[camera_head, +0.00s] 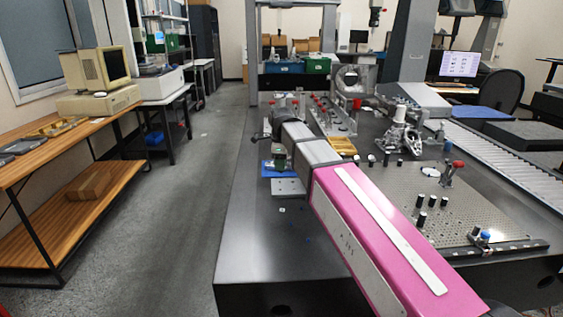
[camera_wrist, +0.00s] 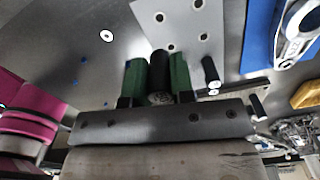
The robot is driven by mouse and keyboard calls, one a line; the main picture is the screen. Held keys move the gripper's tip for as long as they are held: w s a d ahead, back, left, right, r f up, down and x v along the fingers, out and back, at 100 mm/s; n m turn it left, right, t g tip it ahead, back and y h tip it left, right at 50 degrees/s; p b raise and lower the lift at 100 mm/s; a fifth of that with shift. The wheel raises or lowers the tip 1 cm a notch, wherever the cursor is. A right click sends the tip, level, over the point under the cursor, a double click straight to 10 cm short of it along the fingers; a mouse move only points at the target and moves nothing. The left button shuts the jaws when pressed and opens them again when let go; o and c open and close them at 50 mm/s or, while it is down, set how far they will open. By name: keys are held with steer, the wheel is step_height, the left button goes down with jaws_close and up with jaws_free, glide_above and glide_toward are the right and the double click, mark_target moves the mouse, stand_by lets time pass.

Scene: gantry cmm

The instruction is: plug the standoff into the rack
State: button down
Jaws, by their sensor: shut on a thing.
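My gripper (camera_wrist: 157,75) has green fingers and is shut on a dark, round standoff (camera_wrist: 159,68) between them in the wrist view. The standoff's far end is hidden. A pale plate with round holes (camera_wrist: 183,22), which looks like the rack, lies beyond the fingertips. It also shows in the head view (camera_head: 289,188), flat on the dark table below my gripper (camera_head: 279,160). The standoff appears apart from the holes, but its height above the plate is hard to tell. In the head view the standoff cannot be made out clearly.
Another black peg (camera_wrist: 210,73) stands close right of the fingers. A blue pad (camera_wrist: 262,32) with a metal ring part lies right of the plate. Several black pegs (camera_head: 421,218) stand on a perforated plate (camera_head: 480,205) at right. The dark table (camera_head: 255,245) is mostly clear at front left.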

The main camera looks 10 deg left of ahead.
mark_target(280, 182)
steer(key=shift+a+f, duration=0.1)
steer(key=shift+f, duration=3.3)
steer(key=shift+f, duration=0.85)
steer(key=c, duration=0.9)
jaws_free()
step_height(280, 182, up, 11)
steer(key=shift+f, duration=0.1)
